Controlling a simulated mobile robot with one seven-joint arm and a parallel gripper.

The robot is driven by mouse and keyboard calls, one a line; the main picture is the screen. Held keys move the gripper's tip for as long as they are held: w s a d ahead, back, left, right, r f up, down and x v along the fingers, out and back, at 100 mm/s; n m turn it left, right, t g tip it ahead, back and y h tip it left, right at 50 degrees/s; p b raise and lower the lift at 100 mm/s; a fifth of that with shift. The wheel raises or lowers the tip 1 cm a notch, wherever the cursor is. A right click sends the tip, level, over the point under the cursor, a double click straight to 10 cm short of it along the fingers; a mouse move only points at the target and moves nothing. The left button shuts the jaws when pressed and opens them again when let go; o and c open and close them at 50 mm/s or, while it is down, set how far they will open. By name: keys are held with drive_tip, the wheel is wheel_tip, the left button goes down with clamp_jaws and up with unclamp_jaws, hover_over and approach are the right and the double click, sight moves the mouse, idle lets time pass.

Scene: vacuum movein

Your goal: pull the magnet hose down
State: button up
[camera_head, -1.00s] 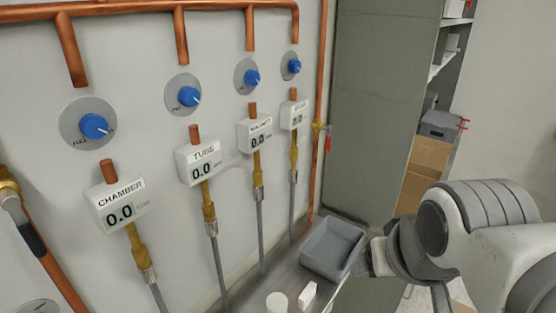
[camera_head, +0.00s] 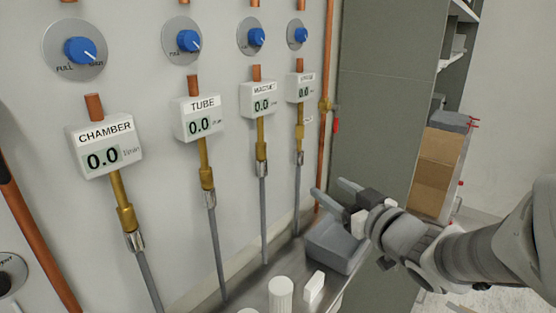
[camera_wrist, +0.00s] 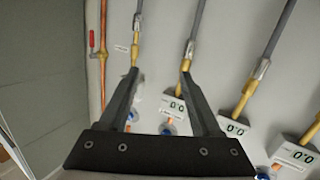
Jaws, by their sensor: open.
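The magnet hose (camera_head: 264,212) is a grey line that hangs from a brass fitting under the magnet gauge (camera_head: 258,101), third from the left on the wall. The gauge reads 0.0. My gripper (camera_head: 331,188) is open and empty, to the right of this hose and apart from it in the head view. In the wrist view the picture is upside down. There the magnet hose (camera_wrist: 197,28) lines up with the right fingertip of my gripper (camera_wrist: 160,74), and the fourth line's brass fitting (camera_wrist: 134,52) lines up with the left fingertip. Contact cannot be told.
The tube hose (camera_head: 214,245) and chamber hose (camera_head: 148,280) hang to the left. The fourth hose (camera_head: 297,190) hangs to the right. A grey bin (camera_head: 330,245), a white block (camera_head: 314,287) and a white cylinder (camera_head: 281,293) stand on the shelf below.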

drive_tip(key=s+a+f+y, duration=0.1)
drive_tip(key=a+f+y, duration=0.1)
drive_tip(key=y, duration=0.1)
drive_tip(key=n+p, duration=0.1)
drive_tip(key=p, duration=0.2)
approach(265, 167)
drive_tip(key=shift+g+y, duration=0.4)
drive_tip(key=x, duration=0.9)
drive_tip(key=shift+w+d+r, duration=0.15)
drive_tip(key=shift+w+d, duration=0.05)
clamp_jaws()
idle(0.6)
